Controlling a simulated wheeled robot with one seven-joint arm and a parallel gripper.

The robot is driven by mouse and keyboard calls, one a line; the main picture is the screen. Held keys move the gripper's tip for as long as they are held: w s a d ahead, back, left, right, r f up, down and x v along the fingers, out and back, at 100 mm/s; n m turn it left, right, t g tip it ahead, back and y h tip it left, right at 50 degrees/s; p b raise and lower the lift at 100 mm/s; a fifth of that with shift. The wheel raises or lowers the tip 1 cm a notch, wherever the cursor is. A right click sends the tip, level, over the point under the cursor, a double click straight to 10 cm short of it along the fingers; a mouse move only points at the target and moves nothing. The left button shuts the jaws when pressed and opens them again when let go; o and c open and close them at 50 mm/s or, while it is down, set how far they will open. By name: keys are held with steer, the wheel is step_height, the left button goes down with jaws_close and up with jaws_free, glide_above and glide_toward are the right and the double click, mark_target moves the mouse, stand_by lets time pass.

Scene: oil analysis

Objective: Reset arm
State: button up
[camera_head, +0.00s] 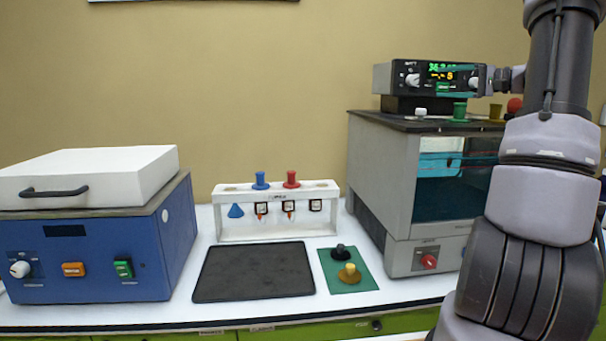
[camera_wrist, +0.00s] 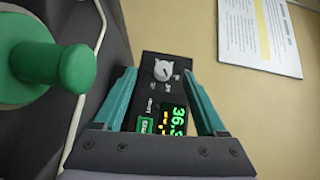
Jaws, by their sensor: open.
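My gripper (camera_wrist: 162,78) shows in the wrist view as two teal fingers spread apart, with nothing held between them. Beyond the gap is the black controller with a white knob and lit digits (camera_wrist: 165,95). In the head view this controller (camera_head: 432,78) stands on top of the grey oven (camera_head: 380,170) at the right. My arm comes down the right side of the head view and its end reaches left to the controller's right end. Whether the fingers touch the controller is unclear. A green stopper (camera_wrist: 60,66) is close at the left of the wrist view.
Small stoppers, one green (camera_head: 460,111), stand on the oven top below the controller. A blue machine with a white lid (camera_head: 90,175) is at the left. Between them are a white rack (camera_head: 277,228), a black mat (camera_head: 255,272) and a green pad (camera_head: 366,284) with two stoppers.

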steer(key=s+a+g+h, duration=0.1)
steer(key=s+a+g, duration=0.1)
steer(key=a, duration=0.4)
steer(key=s+a+f+n+g+h, duration=0.1)
steer(key=s+a, duration=0.4)
steer(key=a, duration=0.1)
steer(key=s+a+f+g+h, duration=0.1)
steer(key=s+a+g, duration=0.1)
steer(key=a, duration=0.5)
steer(key=shift+s+f+g+h, duration=0.2)
steer(key=shift+s+g+h, duration=0.15)
steer(key=shift+s, duration=0.3)
steer(key=s+a+f+n+t+h, duration=0.1)
steer(key=s+a+f+h, duration=0.2)
steer(key=s, duration=0.6)
steer(key=s+a+f+n+h, duration=0.1)
steer(key=s+a+f+h, duration=0.2)
steer(key=s, duration=0.6)
steer(key=shift+s+f+t+h, duration=0.35)
steer(key=shift+f+h, duration=0.15)
steer(key=shift+h, duration=0.35)
steer(key=shift+d, duration=0.1)
